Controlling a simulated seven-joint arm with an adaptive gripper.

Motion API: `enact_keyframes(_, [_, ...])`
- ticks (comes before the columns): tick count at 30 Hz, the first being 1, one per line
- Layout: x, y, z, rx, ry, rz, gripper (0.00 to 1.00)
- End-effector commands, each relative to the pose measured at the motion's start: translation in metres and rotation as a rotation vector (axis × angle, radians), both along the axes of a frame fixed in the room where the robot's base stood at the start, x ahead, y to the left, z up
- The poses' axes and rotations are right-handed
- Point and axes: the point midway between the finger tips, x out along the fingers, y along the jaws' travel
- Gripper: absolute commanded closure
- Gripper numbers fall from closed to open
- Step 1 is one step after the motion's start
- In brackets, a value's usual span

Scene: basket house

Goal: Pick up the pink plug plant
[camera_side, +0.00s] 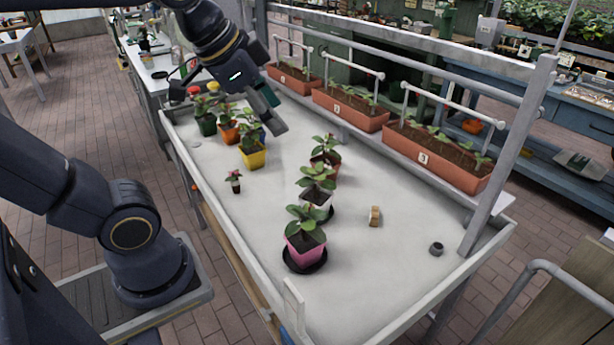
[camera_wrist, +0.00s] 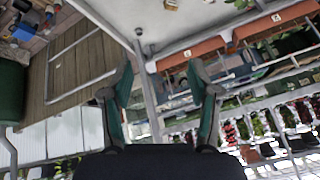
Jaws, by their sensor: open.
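A small plug plant with pinkish-red leaves and a dark root plug (camera_side: 234,181) stands upright on the white bench top, towards the left side in the side view. It does not show in the wrist view. My gripper (camera_side: 272,110) is above the far part of the bench, up and to the right of the plug plant and apart from it. In the wrist view my gripper (camera_wrist: 160,70) has its two green-grey fingers spread, with nothing held between them.
Potted plants stand near the plug: a yellow pot (camera_side: 252,158), an orange pot (camera_side: 229,134) and a green pot (camera_side: 207,125). A pink pot (camera_side: 304,250) stands on a black saucer nearer the front. Numbered terracotta planters (camera_side: 432,160) line the right edge. A wooden block (camera_side: 375,216) lies mid-bench.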

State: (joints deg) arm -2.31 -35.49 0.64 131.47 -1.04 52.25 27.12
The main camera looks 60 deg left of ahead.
Motion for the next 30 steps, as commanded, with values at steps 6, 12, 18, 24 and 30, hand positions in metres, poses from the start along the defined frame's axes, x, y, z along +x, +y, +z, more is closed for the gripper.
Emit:
enact_keyframes(6, [0.073, 0.061, 0.011, 0.116, 0.083, -0.075, 0.4])
enact_keyframes(12, [0.131, 0.172, -0.03, 0.167, 0.222, -0.075, 0.4])
enact_keyframes(18, [0.131, 0.301, -0.121, 0.115, 0.382, 0.009, 0.4])
enact_keyframes(24, [0.08, 0.374, -0.214, -0.006, 0.508, 0.151, 0.4])
enact_keyframes(30, [0.046, 0.389, -0.252, -0.069, 0.555, 0.208, 0.4])
